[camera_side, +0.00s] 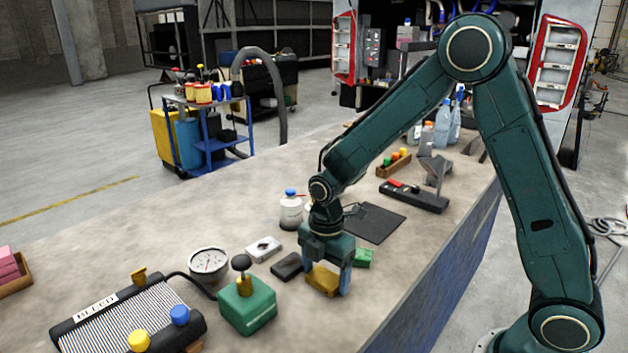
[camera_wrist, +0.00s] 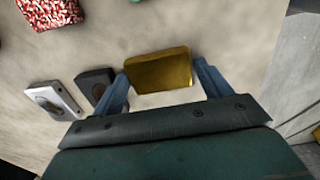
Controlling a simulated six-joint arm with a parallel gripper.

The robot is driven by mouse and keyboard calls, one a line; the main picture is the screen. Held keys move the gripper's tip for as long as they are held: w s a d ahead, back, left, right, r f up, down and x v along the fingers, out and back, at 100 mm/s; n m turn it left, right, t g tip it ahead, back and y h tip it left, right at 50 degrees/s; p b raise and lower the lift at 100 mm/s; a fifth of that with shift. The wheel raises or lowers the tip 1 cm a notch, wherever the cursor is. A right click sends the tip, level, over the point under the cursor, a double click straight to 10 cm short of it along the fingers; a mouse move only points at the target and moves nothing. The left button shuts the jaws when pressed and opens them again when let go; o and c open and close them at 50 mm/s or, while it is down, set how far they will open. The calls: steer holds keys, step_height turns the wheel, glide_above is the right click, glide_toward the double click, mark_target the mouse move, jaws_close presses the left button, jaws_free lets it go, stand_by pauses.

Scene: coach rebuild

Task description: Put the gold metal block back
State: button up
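The gold metal block (camera_side: 322,281) is low over the grey bench top, in front of the green-grey arm. My gripper (camera_side: 327,278) points down with one blue finger on each side of it. In the wrist view the gold block (camera_wrist: 158,70) fills the space between the two fingertips (camera_wrist: 160,72). I see no clear gap on either side, so the gripper looks shut on it. Whether the block's underside touches the bench is hard to tell.
A dark block (camera_side: 287,265), a silver block (camera_side: 263,249) and a green block (camera_side: 362,258) lie close around the gripper. A dark mat (camera_side: 374,223) lies behind, bare.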

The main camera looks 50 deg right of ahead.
mark_target(328, 278)
steer(key=shift+r, duration=0.2)
step_height(328, 278, up, 12)
stand_by(0.8)
stand_by(0.5)
steer(key=s+d+r+m+t, duration=0.1)
steer(key=s+r+m, duration=0.3)
steer(key=s+m, duration=0.5)
steer(key=s+d+r+m+t, duration=0.2)
steer(key=s+r+m+t, duration=0.2)
steer(key=s+m, duration=0.5)
steer(key=shift+s+d+r+t, duration=0.3)
steer(key=shift+s+r, duration=0.05)
steer(key=shift+s, duration=1.2)
